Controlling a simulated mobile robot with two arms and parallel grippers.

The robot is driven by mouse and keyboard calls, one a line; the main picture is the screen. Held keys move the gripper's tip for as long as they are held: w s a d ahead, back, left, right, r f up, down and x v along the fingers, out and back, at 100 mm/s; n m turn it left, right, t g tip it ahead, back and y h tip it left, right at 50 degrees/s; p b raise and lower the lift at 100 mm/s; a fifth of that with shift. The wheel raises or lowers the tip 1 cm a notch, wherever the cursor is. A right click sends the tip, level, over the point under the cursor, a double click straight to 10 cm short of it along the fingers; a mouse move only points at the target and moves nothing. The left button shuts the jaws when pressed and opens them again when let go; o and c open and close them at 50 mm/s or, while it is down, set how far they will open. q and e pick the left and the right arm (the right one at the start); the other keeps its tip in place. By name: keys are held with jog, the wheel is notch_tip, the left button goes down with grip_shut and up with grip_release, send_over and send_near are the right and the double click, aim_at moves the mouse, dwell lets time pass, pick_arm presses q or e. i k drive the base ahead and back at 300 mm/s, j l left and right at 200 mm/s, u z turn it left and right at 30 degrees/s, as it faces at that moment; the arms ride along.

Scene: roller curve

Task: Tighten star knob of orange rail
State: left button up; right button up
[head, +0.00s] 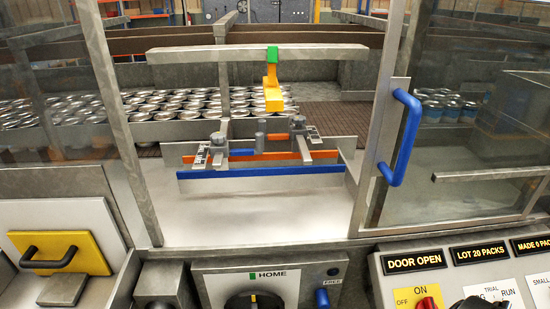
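The orange rail (270,154) runs across the machine's opening, behind the parallel blue rail (262,172). A grey clamp with a knob-like top (218,140) stands at the left of the rails. A second grey clamp with a knob-like top (298,123) stands at the right. Both carry small scale plates. I cannot tell from here which knob belongs to the orange rail, or whether either is tight. Neither of my grippers shows in the head view.
Several cans (160,108) stand behind the rails. A yellow pointer (272,92) hangs from a grey crossbar (340,52). A glass door with a blue handle (399,138) is at the right. A control panel (460,263) reads "DOOR OPEN". The bare plate (260,210) before the rails is clear.

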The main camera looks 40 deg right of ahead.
aim_at(298, 120)
jog(key=z, duration=1.3)
